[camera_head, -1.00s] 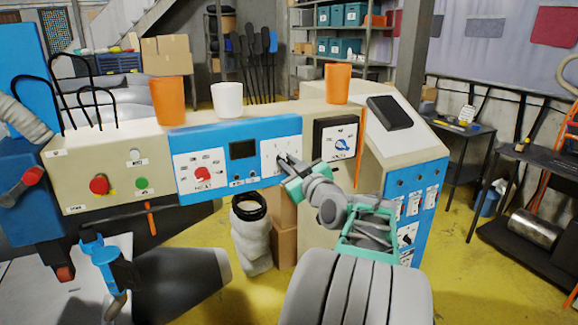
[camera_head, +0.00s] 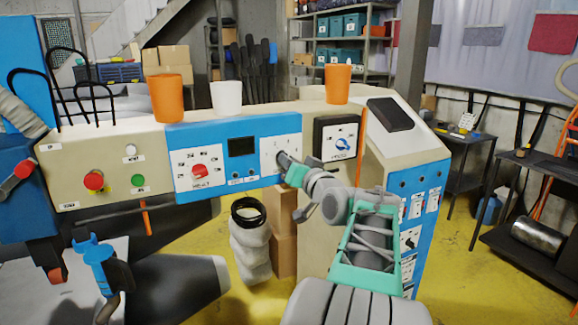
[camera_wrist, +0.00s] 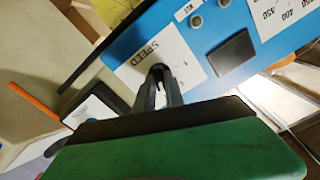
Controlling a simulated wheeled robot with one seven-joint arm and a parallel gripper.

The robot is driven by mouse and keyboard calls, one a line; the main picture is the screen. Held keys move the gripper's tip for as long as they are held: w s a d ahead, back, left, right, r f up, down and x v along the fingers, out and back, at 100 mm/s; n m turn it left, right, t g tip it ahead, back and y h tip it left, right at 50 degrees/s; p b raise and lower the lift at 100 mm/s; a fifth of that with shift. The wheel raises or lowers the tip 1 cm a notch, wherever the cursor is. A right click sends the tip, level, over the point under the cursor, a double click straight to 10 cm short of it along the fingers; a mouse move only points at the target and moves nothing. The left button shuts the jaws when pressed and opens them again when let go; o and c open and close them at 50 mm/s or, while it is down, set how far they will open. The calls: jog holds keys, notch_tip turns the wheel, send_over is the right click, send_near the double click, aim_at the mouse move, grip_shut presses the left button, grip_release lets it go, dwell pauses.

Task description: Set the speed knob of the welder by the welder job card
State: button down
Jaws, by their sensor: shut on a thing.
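The welder's blue control panel (camera_head: 214,141) faces me on the long beige housing. Its white speed plate (camera_head: 270,144) is at the panel's right end; in the wrist view the plate (camera_wrist: 178,52) reads "SPEED". My gripper (camera_head: 283,159) reaches that plate from the lower right. In the wrist view its two fingers (camera_wrist: 158,76) are closed together on the small dark speed knob, which they mostly cover. The knob's pointer and setting cannot be read. I cannot make out the welder job card in these views.
A red heat knob (camera_head: 199,171) and a dark display (camera_head: 241,147) sit left of the speed plate. A blue knob (camera_head: 342,144) is on the black-framed plate to the right. Orange cups (camera_head: 166,98) (camera_head: 338,84) and a white cup (camera_head: 227,97) stand on top.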

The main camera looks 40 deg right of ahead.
jog(key=shift+m+p, duration=1)
jog(key=shift+m, duration=4)
jog(key=c, duration=1.4)
grip_release()
jog(key=shift+c, duration=0.2)
jog(key=b+v, duration=0.2)
jog(key=v, duration=0.5)
jog(key=shift+s, duration=0.4)
jog(key=shift+a, duration=0.1)
